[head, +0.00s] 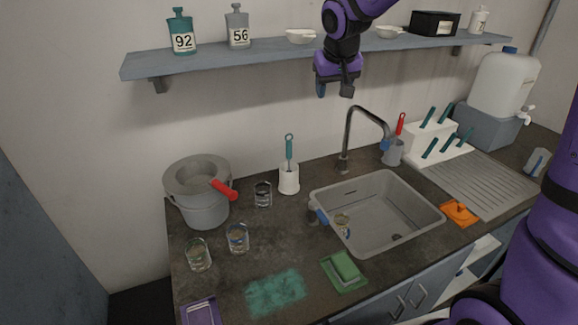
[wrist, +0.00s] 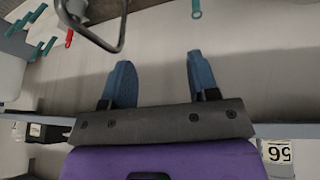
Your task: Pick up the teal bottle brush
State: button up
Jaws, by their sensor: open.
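The teal bottle brush (head: 289,150) stands upright in a white holder (head: 289,179) on the counter, left of the sink. Its looped handle points up. In the wrist view a teal looped handle (wrist: 196,8) shows at the top edge, and the rest is cut off. My gripper (head: 336,90) hangs in front of the shelf, above and to the right of the brush, well apart from it. In the wrist view my gripper (wrist: 158,75) has its two blue fingers spread with nothing between them.
A sink (head: 400,240) with a tall curved faucet (head: 348,140) lies right of the brush. A glass (head: 263,194) and a grey bucket (head: 205,211) stand left of it. The wall shelf (head: 270,54) holds bottles and bowls. A red-handled brush (head: 400,124) stands further right.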

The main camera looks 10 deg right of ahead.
jog(key=w+a+f, duration=0.3)
jog(key=w+f, duration=0.4)
jog(key=w, duration=0.1)
jog(key=y, duration=0.1)
send_near(290, 142)
jog(key=shift+x, duration=5.6)
jog(key=c, duration=0.9)
